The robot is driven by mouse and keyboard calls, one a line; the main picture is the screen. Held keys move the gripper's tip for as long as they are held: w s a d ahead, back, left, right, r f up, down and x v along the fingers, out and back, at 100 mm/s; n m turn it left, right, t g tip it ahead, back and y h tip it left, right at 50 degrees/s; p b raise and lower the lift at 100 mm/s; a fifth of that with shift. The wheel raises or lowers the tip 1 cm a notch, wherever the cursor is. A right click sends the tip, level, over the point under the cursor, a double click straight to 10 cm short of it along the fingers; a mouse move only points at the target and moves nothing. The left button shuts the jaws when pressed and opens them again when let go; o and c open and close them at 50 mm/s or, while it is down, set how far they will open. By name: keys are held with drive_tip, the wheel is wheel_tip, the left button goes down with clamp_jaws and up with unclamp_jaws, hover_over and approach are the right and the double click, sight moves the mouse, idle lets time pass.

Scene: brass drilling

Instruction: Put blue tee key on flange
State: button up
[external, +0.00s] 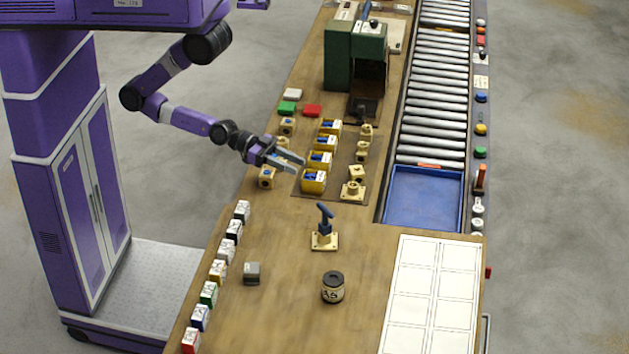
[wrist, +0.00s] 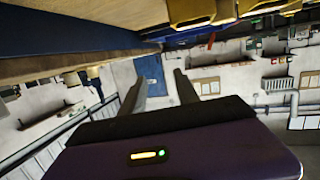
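The blue tee key (external: 324,214) stands upright, slightly tilted, on a square brass flange (external: 325,242) near the middle of the bench in the external view. I cannot tell how deep the key sits in it. My gripper (external: 299,166) is above the bench, up and left of the key, close to the yellow bins. In the wrist view my gripper (wrist: 161,80) has its two fingers apart with nothing between them. The key and flange do not show there.
Yellow bins (external: 313,181) and several brass fittings stand near my gripper; another flange (external: 353,193) is right of them. A dark-lidded jar (external: 333,288) and grey block (external: 252,273) are nearer the front. A blue tray (external: 424,199) is right. Bare bench surrounds the key.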

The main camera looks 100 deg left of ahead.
drive_tip(key=s+a+r+n+y, duration=0.2)
drive_tip(key=s+a, duration=0.5)
drive_tip(key=s, duration=0.4)
drive_tip(key=shift+r+g+y, duration=0.3)
drive_tip(key=shift+y, duration=0.6)
